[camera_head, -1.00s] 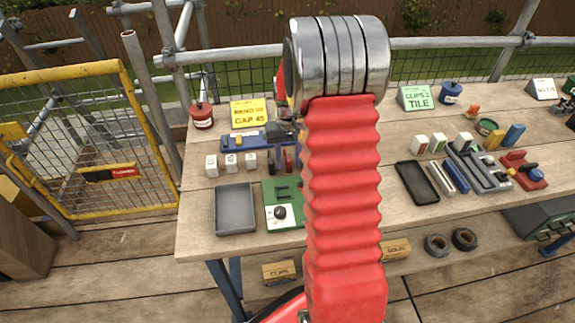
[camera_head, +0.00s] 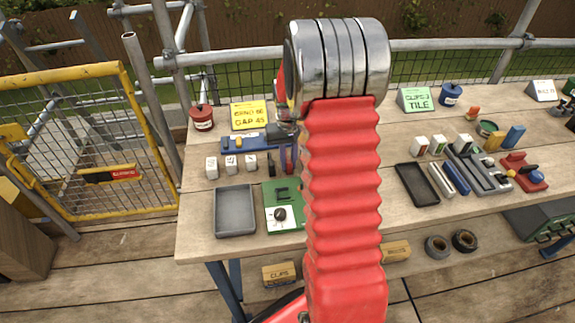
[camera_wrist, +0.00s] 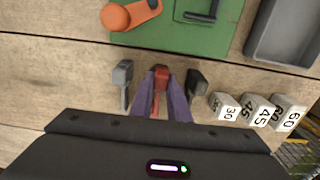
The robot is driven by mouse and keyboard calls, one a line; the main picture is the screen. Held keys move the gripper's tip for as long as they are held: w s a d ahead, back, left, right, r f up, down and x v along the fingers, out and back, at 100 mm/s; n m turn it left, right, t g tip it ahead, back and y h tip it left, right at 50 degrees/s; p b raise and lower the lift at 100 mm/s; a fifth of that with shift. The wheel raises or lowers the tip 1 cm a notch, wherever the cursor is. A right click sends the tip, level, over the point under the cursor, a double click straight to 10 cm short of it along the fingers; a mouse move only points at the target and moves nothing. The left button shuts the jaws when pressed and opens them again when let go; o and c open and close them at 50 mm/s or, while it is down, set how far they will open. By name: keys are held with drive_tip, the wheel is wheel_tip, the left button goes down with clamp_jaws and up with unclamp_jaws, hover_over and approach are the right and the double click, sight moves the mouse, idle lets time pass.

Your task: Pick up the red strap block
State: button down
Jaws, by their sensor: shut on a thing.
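The red strap block (camera_wrist: 161,78) is between the two purple fingers of my gripper (camera_wrist: 160,92) in the wrist view. My gripper is shut on it, with the block's red top showing between the fingertips. A grey block (camera_wrist: 122,76) stands to its left and a black block (camera_wrist: 196,84) to its right, both apart from the block.
White numbered blocks (camera_wrist: 256,108) stand in a row beside the black block. A green board (camera_wrist: 180,25) with an orange-handled piece (camera_wrist: 130,14) and a grey tray (camera_wrist: 282,30) lie close by. A blue tool (camera_head: 245,143) and a yellow sign (camera_head: 249,115) are behind.

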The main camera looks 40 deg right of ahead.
drive_tip(key=shift+r, duration=0.1)
wheel_tip(320, 180, up, 10)
drive_tip(key=shift+f, duration=0.1)
idle(0.3)
drive_tip(key=shift+a, duration=0.1)
idle(0.3)
